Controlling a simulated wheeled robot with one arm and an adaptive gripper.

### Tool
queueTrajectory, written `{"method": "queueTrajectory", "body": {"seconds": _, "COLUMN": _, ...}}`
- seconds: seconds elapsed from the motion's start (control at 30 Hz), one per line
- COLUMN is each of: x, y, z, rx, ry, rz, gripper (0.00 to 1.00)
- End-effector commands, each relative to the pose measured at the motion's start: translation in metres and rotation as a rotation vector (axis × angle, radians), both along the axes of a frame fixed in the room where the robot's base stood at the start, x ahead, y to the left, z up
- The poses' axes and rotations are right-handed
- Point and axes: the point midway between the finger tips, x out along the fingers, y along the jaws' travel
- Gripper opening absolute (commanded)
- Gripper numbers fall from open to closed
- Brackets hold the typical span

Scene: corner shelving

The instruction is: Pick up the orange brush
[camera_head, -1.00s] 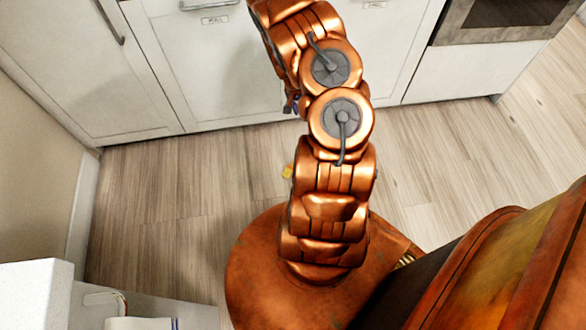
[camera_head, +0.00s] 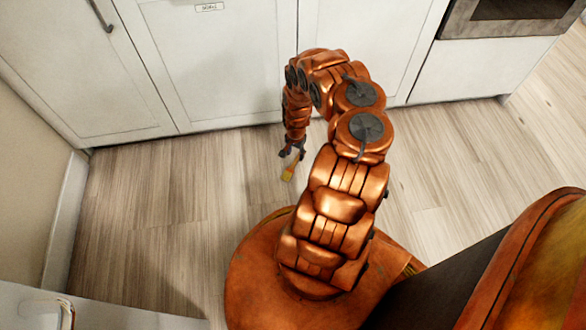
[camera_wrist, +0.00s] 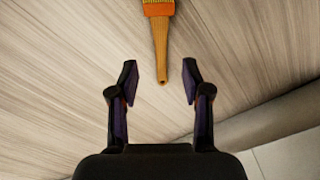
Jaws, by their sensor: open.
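The orange brush (camera_wrist: 160,45) lies on the wooden floor. In the wrist view its handle points down toward my gripper (camera_wrist: 161,84), and its bristle end is cut off by the top edge. My gripper is open, and the handle's tip shows between and slightly beyond its two fingertips, touching neither. In the head view the brush (camera_head: 289,172) shows small beside my gripper (camera_head: 291,153), which hangs low near the floor in front of the cabinets. The fingers look small there.
White cabinets (camera_head: 220,60) with an oven (camera_head: 510,18) at right stand behind the arm. A wall (camera_head: 25,165) is at left, and a white unit with a handle (camera_head: 90,308) is at the lower left. The wooden floor (camera_head: 160,200) around the brush is clear.

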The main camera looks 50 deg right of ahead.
Motion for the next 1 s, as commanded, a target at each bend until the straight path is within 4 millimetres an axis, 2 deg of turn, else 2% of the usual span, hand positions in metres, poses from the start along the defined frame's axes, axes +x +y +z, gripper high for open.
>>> {"method": "queueTrajectory", "body": {"seconds": 0.5, "x": 0.001, "y": -0.001, "z": -0.052, "rx": 0.0, "ry": -0.002, "rz": 0.0, "gripper": 0.48}}
{"method": "queueTrajectory", "body": {"seconds": 1.0, "x": 0.001, "y": -0.001, "z": -0.055, "rx": -0.002, "ry": -0.001, "rz": 0.001, "gripper": 0.48}}
